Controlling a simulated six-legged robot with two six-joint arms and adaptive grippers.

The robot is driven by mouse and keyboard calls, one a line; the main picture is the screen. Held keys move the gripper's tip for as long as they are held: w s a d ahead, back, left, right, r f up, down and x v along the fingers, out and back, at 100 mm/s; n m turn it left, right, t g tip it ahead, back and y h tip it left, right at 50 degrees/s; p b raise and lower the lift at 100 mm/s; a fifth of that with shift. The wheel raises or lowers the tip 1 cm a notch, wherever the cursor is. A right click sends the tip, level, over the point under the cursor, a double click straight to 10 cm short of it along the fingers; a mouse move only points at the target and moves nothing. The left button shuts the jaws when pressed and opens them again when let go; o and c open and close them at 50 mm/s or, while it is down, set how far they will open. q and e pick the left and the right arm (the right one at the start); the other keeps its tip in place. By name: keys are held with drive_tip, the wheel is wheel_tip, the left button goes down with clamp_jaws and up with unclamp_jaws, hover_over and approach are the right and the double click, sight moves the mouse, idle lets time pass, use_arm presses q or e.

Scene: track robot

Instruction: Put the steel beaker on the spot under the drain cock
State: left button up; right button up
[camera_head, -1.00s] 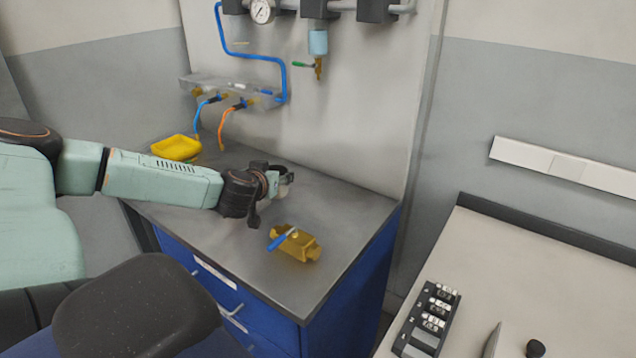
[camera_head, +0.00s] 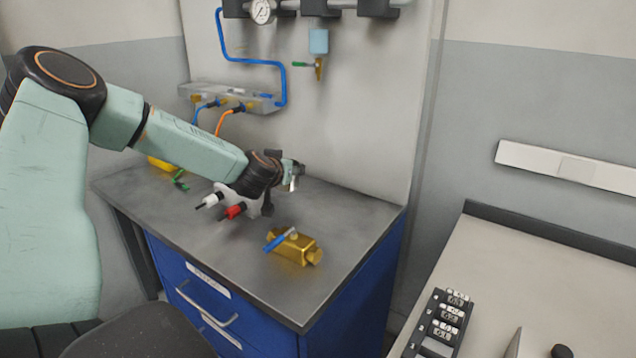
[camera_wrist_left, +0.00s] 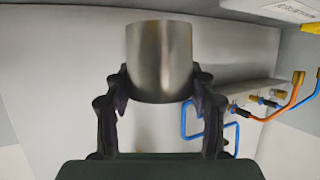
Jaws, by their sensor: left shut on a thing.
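The steel beaker (camera_wrist_left: 160,55) is a plain grey metal cylinder, held between the two dark fingers of my left gripper (camera_wrist_left: 160,88) in the wrist view. In the head view my left gripper (camera_head: 289,176) is over the back part of the bench, and only a small bright part of the beaker (camera_head: 294,182) shows there. The brass drain cock (camera_head: 319,68) with a green lever hangs below a light-blue bowl on the wall panel, above and right of the gripper. I cannot make out a marked spot on the bench under it. My right gripper is not in view.
A brass valve with a blue handle (camera_head: 297,247) lies on the grey bench top (camera_head: 190,238) in front of the gripper. Red (camera_head: 235,211) and white (camera_head: 209,201) fittings lie left of it. The bench's right corner is clear.

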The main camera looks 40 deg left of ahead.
use_arm(q)
drive_tip(key=w+a+b, duration=0.1)
drive_tip(key=w+b, duration=0.3)
drive_tip(key=w, duration=0.9)
drive_tip(key=f+b, duration=0.1)
drive_tip(key=f, duration=0.1)
drive_tip(key=f+b, duration=0.1)
drive_tip(key=f, duration=0.1)
drive_tip(key=f+b, duration=0.1)
drive_tip(key=f, duration=0.2)
drive_tip(key=shift+w+a, duration=0.2)
drive_tip(key=shift+w, duration=0.15)
drive_tip(key=shift+w+f, duration=0.15)
drive_tip(key=shift+r, duration=0.2)
drive_tip(key=shift+f, duration=0.1)
